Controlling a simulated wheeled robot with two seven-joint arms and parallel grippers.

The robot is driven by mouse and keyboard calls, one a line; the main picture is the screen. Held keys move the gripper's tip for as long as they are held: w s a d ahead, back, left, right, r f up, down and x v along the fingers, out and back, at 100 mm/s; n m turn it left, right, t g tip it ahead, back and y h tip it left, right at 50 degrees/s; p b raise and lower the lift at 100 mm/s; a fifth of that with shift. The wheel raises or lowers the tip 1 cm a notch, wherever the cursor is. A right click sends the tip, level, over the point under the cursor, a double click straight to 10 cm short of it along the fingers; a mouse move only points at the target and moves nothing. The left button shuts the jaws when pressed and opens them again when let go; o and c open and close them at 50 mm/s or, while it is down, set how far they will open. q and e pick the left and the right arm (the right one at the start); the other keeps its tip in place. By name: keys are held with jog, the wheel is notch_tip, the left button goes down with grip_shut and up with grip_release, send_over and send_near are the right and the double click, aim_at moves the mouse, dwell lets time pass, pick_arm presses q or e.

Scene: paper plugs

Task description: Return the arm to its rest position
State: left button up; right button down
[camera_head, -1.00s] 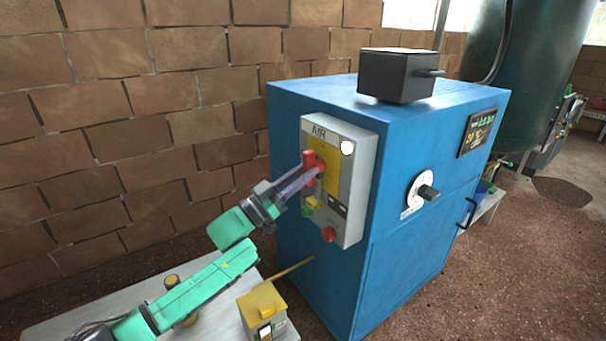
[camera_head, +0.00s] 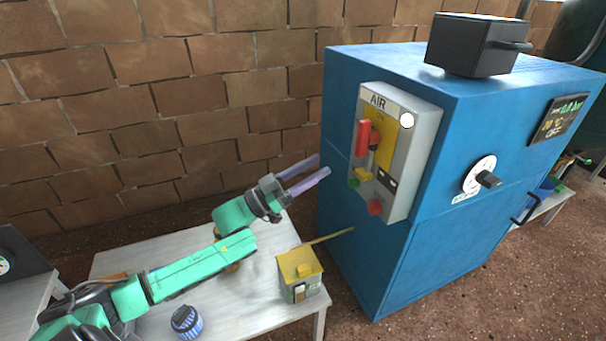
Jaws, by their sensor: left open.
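My left arm (camera_head: 190,268) is green and reaches in from the lower left over a pale table. My left gripper (camera_head: 322,166) is open and empty, with two purple-grey fingers pointing right. It is apart from the grey AIR control box (camera_head: 424,138) on the blue cabinet (camera_head: 385,250), to the left of it. The box carries a red handle (camera_head: 363,138) standing upright, a yellow plate, green and yellow buttons, and a red button (camera_head: 375,207). My right gripper is not in view.
The pale table (camera_head: 160,250) holds a yellow-topped box (camera_head: 300,275) with a stick and a blue-ridged knob (camera_head: 186,321). A dark box (camera_head: 475,45) sits on the cabinet. A dial (camera_head: 477,175) and a display (camera_head: 560,120) are on the cabinet front. A brick wall (camera_head: 150,130) stands behind.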

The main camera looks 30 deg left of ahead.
pick_arm(q)
jog(key=v, duration=0.3)
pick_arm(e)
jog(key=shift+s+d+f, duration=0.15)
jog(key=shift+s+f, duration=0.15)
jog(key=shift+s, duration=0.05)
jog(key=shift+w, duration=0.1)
